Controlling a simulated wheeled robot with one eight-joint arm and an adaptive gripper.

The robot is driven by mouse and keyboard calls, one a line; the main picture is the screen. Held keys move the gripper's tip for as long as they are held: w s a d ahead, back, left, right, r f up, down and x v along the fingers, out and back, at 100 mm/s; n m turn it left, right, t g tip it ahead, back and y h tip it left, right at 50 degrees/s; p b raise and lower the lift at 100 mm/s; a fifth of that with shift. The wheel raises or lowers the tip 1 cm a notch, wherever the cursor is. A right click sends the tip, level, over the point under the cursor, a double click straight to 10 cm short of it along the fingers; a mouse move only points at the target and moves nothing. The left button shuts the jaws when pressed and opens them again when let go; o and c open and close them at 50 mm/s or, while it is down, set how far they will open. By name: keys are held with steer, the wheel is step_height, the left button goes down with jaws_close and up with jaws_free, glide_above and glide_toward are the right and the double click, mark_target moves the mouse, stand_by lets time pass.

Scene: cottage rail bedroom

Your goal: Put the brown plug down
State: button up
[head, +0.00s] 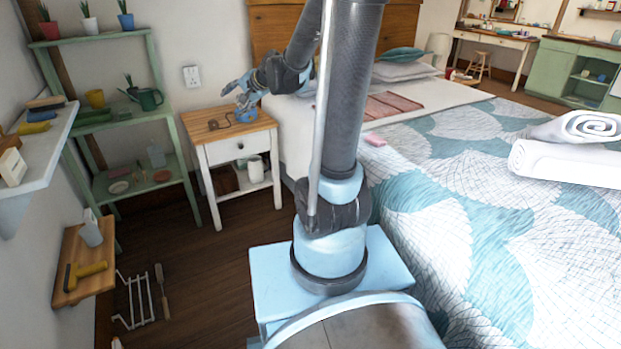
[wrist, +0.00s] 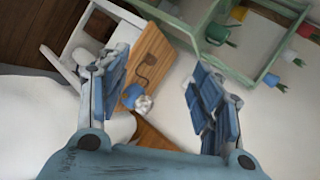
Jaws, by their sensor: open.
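A small brown plug with a thin cord (head: 214,124) lies on the wooden top of the white nightstand (head: 208,134). The plug also shows in the wrist view (wrist: 150,60), lying on the wood between my fingers in the picture. My gripper (head: 238,88) is open and empty, above the back of the nightstand near the wall. In the wrist view its two blue fingers (wrist: 155,80) are wide apart, and neither touches the plug. The plug's exact outline is too small to tell.
A blue object (head: 246,114) stands beside the plug on the nightstand. A green shelf unit (head: 185,160) with pots stands to the left. The bed (head: 440,210) is close on the right. A wall socket (head: 192,77) is above the nightstand.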

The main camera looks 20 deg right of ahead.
steer(key=s+d+f+n+g+h, duration=0.2)
steer(key=s+d+f, duration=0.2)
steer(key=s, duration=0.7)
steer(key=s+d+f+n+g+h, duration=0.2)
steer(key=s+d, duration=0.6)
steer(key=s, duration=0.4)
steer(key=s+d+f+n+g+h, duration=0.2)
steer(key=s+d+f, duration=0.4)
steer(key=s, duration=0.5)
steer(key=shift+s+f+n+h, duration=0.3)
steer(key=shift+n+h, duration=0.2)
steer(key=shift+n, duration=0.7)
